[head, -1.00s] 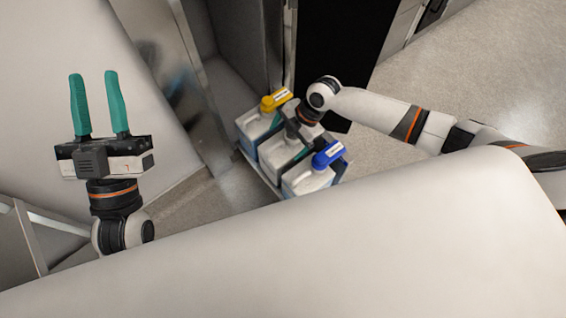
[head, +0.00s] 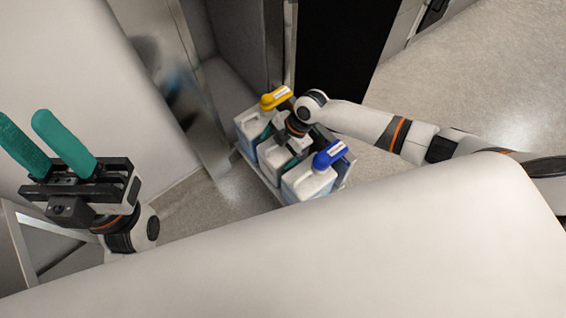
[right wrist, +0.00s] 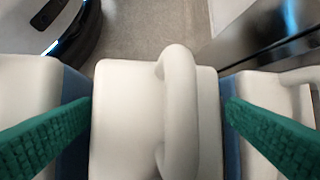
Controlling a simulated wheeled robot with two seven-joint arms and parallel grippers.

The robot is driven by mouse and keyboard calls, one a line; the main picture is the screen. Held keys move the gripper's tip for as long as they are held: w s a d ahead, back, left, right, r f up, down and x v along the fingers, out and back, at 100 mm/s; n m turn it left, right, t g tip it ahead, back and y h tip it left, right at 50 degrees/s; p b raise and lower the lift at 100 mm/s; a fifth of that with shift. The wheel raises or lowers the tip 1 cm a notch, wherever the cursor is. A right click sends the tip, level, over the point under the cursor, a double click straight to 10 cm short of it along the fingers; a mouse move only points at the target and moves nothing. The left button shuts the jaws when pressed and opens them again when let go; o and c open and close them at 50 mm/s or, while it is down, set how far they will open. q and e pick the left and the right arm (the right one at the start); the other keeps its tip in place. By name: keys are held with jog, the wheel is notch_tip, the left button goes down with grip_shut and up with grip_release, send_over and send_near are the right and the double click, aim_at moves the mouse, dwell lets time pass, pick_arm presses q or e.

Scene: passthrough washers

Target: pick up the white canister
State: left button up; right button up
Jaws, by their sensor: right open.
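The white canister (head: 272,156) is the middle one of three in a row in the head view, partly hidden by my right arm and gripper. In the right wrist view its pale top (right wrist: 125,115) and raised handle (right wrist: 178,110) lie between my two green fingers. My right gripper (right wrist: 160,112) is open, with one finger on each side of the canister, beside its neighbours. I cannot tell whether the fingers touch it. My left gripper (head: 22,122) is open and empty at the far left of the head view, away from the canisters.
A canister with a yellow cap (head: 276,98) stands behind the middle one, and one with a blue cap (head: 329,154) in front. All share a low rack (head: 262,180). Metal panels (head: 190,75) stand close on the left. Open floor (head: 480,75) lies to the right.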

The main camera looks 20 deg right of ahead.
jog(key=shift+r, duration=0.1)
jog(key=c, duration=1.2)
